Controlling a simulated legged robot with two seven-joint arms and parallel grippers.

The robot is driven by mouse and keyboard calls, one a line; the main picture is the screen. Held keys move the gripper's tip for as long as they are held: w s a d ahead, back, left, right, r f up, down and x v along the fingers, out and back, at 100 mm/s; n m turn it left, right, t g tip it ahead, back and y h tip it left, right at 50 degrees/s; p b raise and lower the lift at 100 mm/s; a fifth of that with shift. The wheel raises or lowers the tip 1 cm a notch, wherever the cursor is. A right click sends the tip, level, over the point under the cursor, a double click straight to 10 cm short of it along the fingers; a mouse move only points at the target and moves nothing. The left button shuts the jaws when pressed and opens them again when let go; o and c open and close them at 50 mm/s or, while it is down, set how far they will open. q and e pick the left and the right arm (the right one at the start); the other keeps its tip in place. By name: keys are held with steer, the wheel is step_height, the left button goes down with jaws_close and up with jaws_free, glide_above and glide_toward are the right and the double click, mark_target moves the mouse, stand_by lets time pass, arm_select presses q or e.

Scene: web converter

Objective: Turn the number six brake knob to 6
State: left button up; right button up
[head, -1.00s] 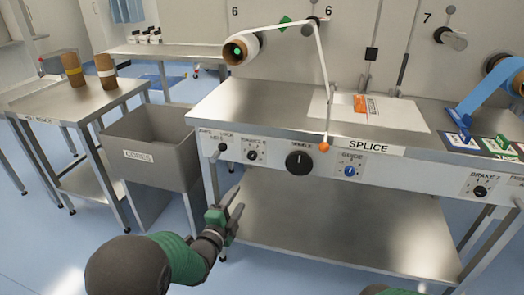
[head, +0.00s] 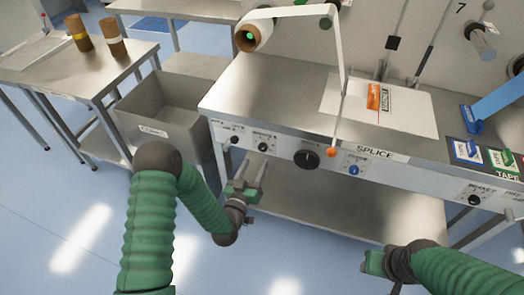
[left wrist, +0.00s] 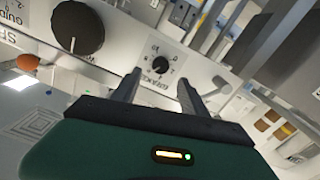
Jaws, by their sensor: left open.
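The number six brake knob (head: 262,147) is a small black knob on the table's white front panel, with a dial scale around it. In the left wrist view the knob (left wrist: 160,66) shows upside down, beyond and between my fingertips, with a gap to them. Its exact setting is too small to read. My left gripper (head: 252,166) is open and empty, just below and in front of the knob; it also shows in the left wrist view (left wrist: 158,84). My right gripper (head: 373,262) is at the lower right, away from the panel; its fingers are not clear.
A large black knob (head: 307,158) and a blue guide knob (head: 354,170) sit right of the brake knob; a small lock knob (head: 234,139) is left. An orange ball (head: 331,153) hangs before the panel. A grey bin (head: 150,108) stands left.

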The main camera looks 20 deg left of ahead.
mark_target(262, 149)
arm_select(q)
steer(key=w, duration=0.6)
steer(key=shift+w, duration=0.25)
steer(key=shift+w+d, duration=0.1)
steer(key=shift+w, duration=0.1)
steer(key=shift+c, duration=0.3)
jaws_close()
